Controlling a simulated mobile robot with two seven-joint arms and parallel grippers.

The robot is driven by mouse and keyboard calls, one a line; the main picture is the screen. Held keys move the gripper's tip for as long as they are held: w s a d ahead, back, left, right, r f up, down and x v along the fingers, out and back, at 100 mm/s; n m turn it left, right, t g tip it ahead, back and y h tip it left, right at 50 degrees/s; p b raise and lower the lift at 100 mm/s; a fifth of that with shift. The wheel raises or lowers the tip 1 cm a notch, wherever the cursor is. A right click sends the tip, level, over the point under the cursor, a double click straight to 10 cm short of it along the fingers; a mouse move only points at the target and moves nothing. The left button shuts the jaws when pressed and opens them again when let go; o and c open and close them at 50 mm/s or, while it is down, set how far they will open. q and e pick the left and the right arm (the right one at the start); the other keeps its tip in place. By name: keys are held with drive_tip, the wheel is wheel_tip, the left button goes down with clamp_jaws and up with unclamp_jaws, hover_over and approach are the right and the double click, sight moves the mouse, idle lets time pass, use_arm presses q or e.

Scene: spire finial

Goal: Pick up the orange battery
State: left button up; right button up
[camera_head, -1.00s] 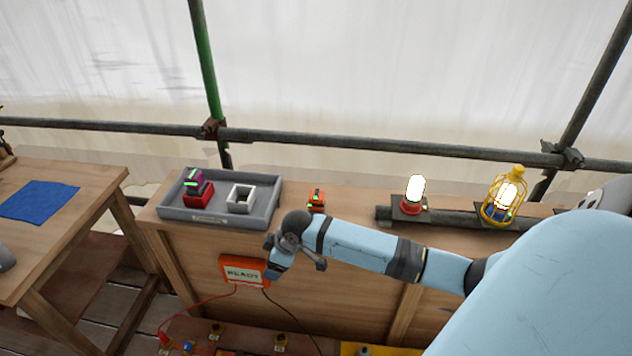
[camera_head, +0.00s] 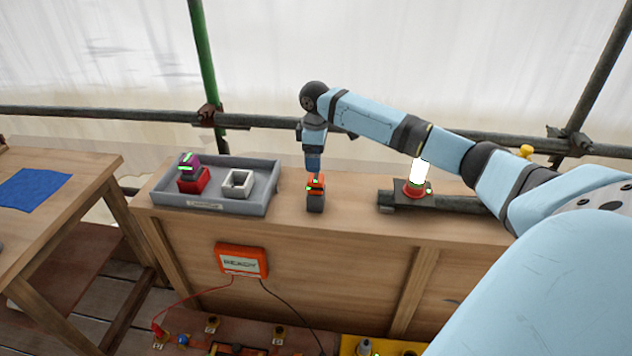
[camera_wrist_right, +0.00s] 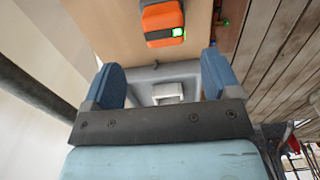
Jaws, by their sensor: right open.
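The orange battery (camera_head: 316,184) stands on the wooden bench, right of the grey tray, with a green light on it and a dark lower part. It also shows in the right wrist view (camera_wrist_right: 162,22), beyond the fingertips and not between them. My right gripper (camera_head: 313,170) points down just above or at the battery in the head view; its exact gap there is hard to tell. In the wrist view its two blue fingers (camera_wrist_right: 160,70) are wide apart with nothing held. My left gripper is not in view.
The grey tray (camera_head: 212,207) holds a red block with a purple-and-green piece on top (camera_head: 190,170) and an empty white square holder (camera_head: 238,183). A lit red-based lamp (camera_head: 416,180) stands right of the battery. An orange READY box (camera_head: 242,262) hangs on the bench front.

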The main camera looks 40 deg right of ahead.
sight(316, 177)
wheel_tip(316, 177, down, 3)
drive_tip(key=shift+f, duration=0.15)
drive_tip(key=shift+s+a+f, duration=0.1)
drive_tip(key=shift+s+f, duration=0.05)
drive_tip(key=shift+f, duration=1.2)
drive_tip(key=shift+s+a+f, duration=0.1)
drive_tip(key=shift+f, duration=1.25)
drive_tip(key=shift+r, duration=0.1)
drive_tip(key=c, duration=1.1)
drive_tip(key=shift+c, duration=0.2)
